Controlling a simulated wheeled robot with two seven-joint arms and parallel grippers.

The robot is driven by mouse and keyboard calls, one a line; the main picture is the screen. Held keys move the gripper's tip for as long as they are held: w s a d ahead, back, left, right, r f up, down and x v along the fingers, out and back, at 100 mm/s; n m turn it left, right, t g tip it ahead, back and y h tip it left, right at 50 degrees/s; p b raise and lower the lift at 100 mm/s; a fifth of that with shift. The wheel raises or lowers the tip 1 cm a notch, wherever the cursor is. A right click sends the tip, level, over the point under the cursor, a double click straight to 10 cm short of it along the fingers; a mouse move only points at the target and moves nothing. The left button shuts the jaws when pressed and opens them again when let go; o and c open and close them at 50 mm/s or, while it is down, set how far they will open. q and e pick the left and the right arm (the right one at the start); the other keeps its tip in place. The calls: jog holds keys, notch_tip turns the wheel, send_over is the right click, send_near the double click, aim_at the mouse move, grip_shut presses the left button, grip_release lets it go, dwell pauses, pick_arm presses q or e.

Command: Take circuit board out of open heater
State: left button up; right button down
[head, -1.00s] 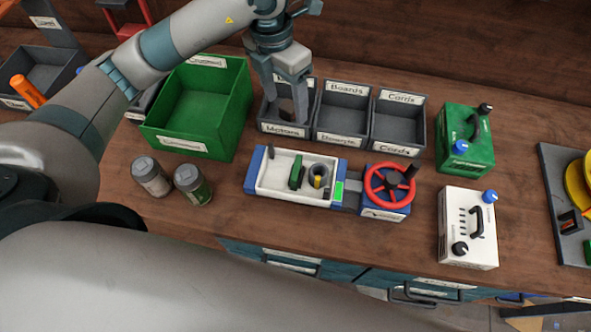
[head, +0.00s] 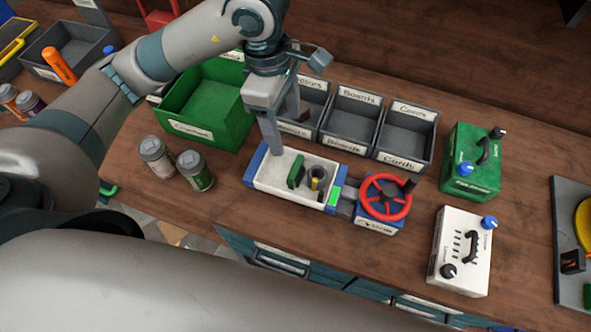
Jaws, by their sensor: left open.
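The circuit board (head: 296,171) is a small green piece standing upright inside an open white tray with blue ends, which appears to be the open heater (head: 272,181). A dark cylinder with a yellow part (head: 316,178) stands just right of the board. My left gripper (head: 285,137) is open and empty, pointing down above the tray's back left part. One finger reaches down near the tray's back left edge, and I cannot tell whether it touches. The board is apart from the fingers. My right gripper is not in view.
A red handwheel (head: 386,197) sits right of the tray. Grey bins labelled Boards (head: 349,117) and Cords (head: 405,140) and a green crate (head: 205,135) stand behind. Two jars (head: 195,171) stand left. A green box (head: 470,165) and white box (head: 461,250) stand right.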

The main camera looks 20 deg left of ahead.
pick_arm(q)
jog(key=f, duration=0.1)
jog(key=p, duration=0.4)
send_near(295, 166)
jog(key=f, duration=0.5)
jog(key=shift+s+d+f, duration=0.1)
jog(key=shift+s+d, duration=0.15)
jog(key=shift+d, duration=0.15)
jog(key=shift+f, duration=0.55)
jog(key=shift+f, duration=0.1)
jog(key=shift+d+f+p, duration=0.15)
jog(key=shift+f+p, duration=0.45)
jog(key=f, duration=0.1)
jog(key=f+p, duration=0.1)
jog(key=f, duration=0.1)
jog(key=shift+w+d+f, duration=0.15)
jog(key=shift+d+f, duration=0.05)
jog(key=shift+f, duration=0.15)
